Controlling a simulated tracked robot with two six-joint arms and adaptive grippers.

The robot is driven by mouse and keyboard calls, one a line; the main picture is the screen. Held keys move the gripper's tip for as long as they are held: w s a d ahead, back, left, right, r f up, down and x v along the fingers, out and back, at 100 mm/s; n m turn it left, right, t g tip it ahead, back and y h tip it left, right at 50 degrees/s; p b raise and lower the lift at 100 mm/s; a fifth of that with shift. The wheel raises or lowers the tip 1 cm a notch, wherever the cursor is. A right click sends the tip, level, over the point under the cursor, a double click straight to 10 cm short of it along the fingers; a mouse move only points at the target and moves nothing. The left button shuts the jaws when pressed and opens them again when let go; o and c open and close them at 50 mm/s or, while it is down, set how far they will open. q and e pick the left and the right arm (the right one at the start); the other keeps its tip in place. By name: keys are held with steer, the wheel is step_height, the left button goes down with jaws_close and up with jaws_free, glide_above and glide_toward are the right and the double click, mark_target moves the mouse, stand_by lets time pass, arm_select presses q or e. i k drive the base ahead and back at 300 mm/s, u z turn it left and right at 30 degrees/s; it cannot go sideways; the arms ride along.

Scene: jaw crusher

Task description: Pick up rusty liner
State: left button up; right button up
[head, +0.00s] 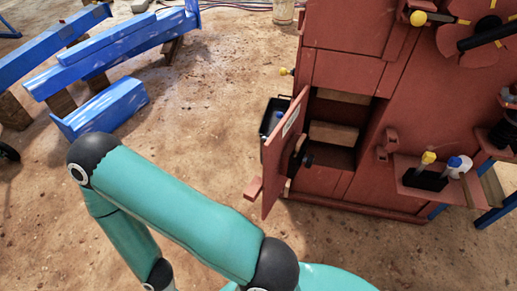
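I cannot make out a rusty liner for certain. The red jaw crusher (345,65) stands at the right, with its small hatch door (285,150) swung open to the left. In the opening a tan-brown block (333,134) shows; I cannot tell whether it is the liner. The lower part of the opening is dark. My teal arm crosses the lower left and lower middle of the view. Neither gripper shows in the view.
A dark bin (271,117) stands behind the open door, partly hidden by it. A red shelf (432,192) with yellow- and blue-topped items sticks out at the right. Blue beams (110,55) and a blue trough (100,108) lie at upper left. The dirt floor between is clear.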

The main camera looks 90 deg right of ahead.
mark_target(299, 143)
steer(key=u, duration=0.8)
steer(key=i, duration=0.2)
steer(key=z, duration=2.95)
steer(key=i, duration=0.15)
steer(key=z, duration=1.55)
steer(key=k, duration=0.4)
steer(key=z, duration=0.4)
steer(key=i, duration=1.45)
steer(key=u, duration=0.35)
